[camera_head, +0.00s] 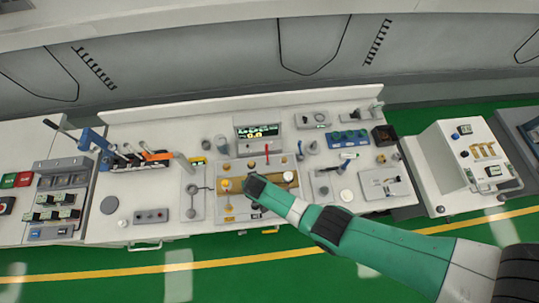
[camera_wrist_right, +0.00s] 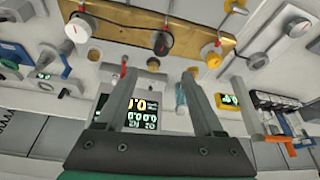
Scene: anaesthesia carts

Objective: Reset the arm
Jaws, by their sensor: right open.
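My right arm (camera_head: 375,235) comes in from the lower right in the head view and reaches over the front of the middle cart. Its dark end (camera_head: 256,187) is over the brass panel (camera_head: 236,186), partly covering it; the fingers are hard to make out there. In the right wrist view my right gripper (camera_wrist_right: 160,82) has its two grey fingers spread apart with nothing between them. Beyond them is the brass panel (camera_wrist_right: 130,24) with several knobs, including a white dial (camera_wrist_right: 79,28) and a yellow knob (camera_wrist_right: 212,57). I cannot tell the clearance. My left gripper is not in view.
The white cart top (camera_head: 150,190) carries a lit display (camera_head: 258,131), a red lever (camera_head: 267,152), a blue block (camera_head: 347,139) and orange-and-blue holders (camera_head: 155,157) at the left. Another white cart (camera_head: 450,170) stands at the right. Green floor (camera_head: 110,283) lies open in front.

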